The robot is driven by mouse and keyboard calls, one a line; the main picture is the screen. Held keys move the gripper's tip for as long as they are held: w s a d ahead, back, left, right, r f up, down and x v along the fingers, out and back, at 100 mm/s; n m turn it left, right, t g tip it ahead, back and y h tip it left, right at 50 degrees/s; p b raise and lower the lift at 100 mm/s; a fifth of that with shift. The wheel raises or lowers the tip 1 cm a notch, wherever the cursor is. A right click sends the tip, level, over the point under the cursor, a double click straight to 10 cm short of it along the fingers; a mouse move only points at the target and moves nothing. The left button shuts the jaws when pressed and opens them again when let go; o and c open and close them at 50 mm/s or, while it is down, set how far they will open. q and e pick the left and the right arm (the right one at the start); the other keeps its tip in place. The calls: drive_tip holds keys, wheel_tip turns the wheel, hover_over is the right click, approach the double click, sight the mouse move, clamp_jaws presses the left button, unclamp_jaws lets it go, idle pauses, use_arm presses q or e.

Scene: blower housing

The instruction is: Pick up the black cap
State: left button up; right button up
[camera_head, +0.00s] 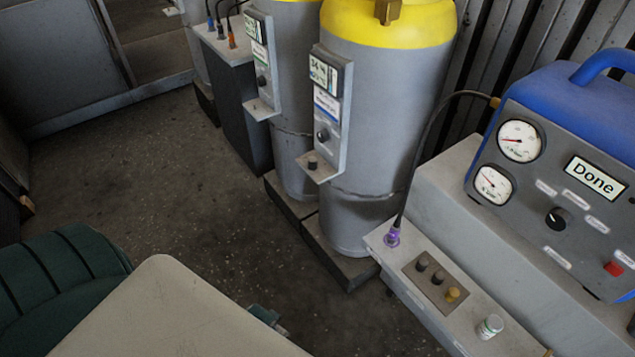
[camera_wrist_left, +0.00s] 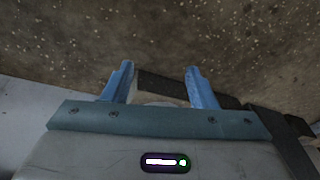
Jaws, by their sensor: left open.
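Two dark caps (camera_head: 422,262) (camera_head: 438,276) stand in a brown plate on the grey ledge at the lower right of the head view, with a yellow cap (camera_head: 452,294) beside them. Another small black cap or knob (camera_head: 312,163) sits on the shelf of the front cylinder's panel. My left gripper shows its two blue fingers apart and empty in the left wrist view (camera_wrist_left: 160,70). In the head view only a bit of it (camera_head: 268,317) shows past my arm, left of the ledge and apart from the caps. My right gripper is out of view.
Grey cylinders with yellow tops (camera_head: 385,110) stand on dark bases in the middle. A blue machine (camera_head: 560,170) reading "Done" stands at right, with a hose to a purple fitting (camera_head: 392,237). A small white-green bottle (camera_head: 490,326) stands on the ledge (camera_head: 440,322).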

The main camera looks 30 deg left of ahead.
use_arm(q)
drive_tip(key=w+r+p, duration=0.1)
drive_tip(key=w+r, duration=0.3)
drive_tip(key=r, duration=1.2)
wheel_tip(320, 180, up, 19)
drive_tip(key=n+t+p, duration=0.1)
drive_tip(key=n+t, duration=0.1)
drive_tip(key=n, duration=0.3)
hover_over(312, 159)
drive_tip(key=s+d, duration=0.1)
drive_tip(key=s, duration=0.3)
drive_tip(key=shift+y, duration=0.3)
drive_tip(key=x, duration=0.5)
drive_tip(key=shift+w+d, duration=0.15)
drive_tip(key=shift+w, duration=0.1)
drive_tip(key=shift+p+x, duration=0.65)
drive_tip(key=shift+x, duration=2)
drive_tip(key=shift+d, duration=0.1)
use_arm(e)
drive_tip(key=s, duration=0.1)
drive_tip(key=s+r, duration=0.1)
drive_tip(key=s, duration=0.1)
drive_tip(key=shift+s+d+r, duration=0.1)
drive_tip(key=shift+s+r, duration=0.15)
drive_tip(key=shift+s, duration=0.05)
use_arm(q)
drive_tip(key=shift+s, duration=0.1)
drive_tip(key=shift+c, duration=0.4)
drive_tip(key=c, duration=1)
